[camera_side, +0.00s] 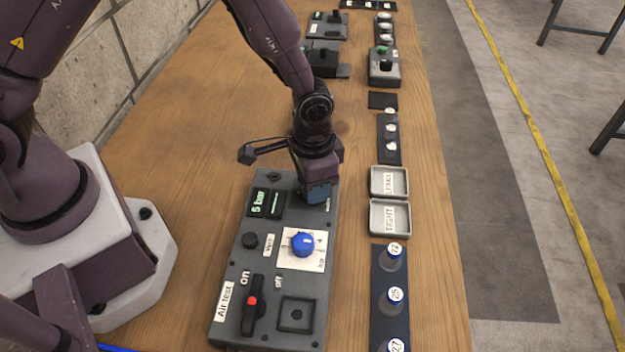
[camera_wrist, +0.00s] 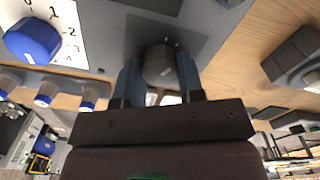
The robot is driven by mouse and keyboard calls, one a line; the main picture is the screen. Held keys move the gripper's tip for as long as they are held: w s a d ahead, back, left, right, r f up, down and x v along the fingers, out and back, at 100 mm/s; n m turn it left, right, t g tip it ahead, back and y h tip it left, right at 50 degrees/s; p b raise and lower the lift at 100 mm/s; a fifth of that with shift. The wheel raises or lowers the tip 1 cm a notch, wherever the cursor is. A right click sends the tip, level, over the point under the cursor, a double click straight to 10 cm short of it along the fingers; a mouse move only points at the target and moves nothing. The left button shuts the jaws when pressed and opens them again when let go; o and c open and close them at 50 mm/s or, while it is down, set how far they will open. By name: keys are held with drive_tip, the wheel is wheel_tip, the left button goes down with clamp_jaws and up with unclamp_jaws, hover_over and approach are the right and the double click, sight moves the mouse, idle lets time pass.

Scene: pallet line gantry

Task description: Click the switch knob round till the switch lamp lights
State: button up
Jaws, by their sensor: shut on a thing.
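The switch knob (camera_wrist: 158,62), dark grey with a pale pointer mark, sits on the grey panel (camera_side: 232,300). In the wrist view it is between the two blue fingers of my gripper (camera_wrist: 160,82), which is shut on it. In the side view my gripper (camera_side: 318,192) reaches down to the panel's upper right corner, and its fingers hide the knob. I cannot make out the switch lamp in either view, so I cannot tell whether it is lit.
Two grey trays (camera_side: 408,217) and a rack of capped vials (camera_side: 376,300) stand to the right.

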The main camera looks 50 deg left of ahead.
drive_tip(key=o, duration=0.9)
wheel_tip(320, 180, up, 13)
drive_tip(key=shift+s+a+r+n+t, duration=0.65)
drive_tip(key=shift+s+a+r+t, duration=0.3)
drive_tip(key=shift+s+a+r, duration=1.45)
drive_tip(key=shift+s+a+r+n+t, duration=0.75)
drive_tip(key=shift+s+a+r, duration=0.8)
drive_tip(key=shift+s+r, duration=1.55)
drive_tip(key=shift+s+a+r+n+t, duration=0.5)
drive_tip(key=shift+s+a+r+t, duration=0.6)
drive_tip(key=shift+s+a+r, duration=1.55)
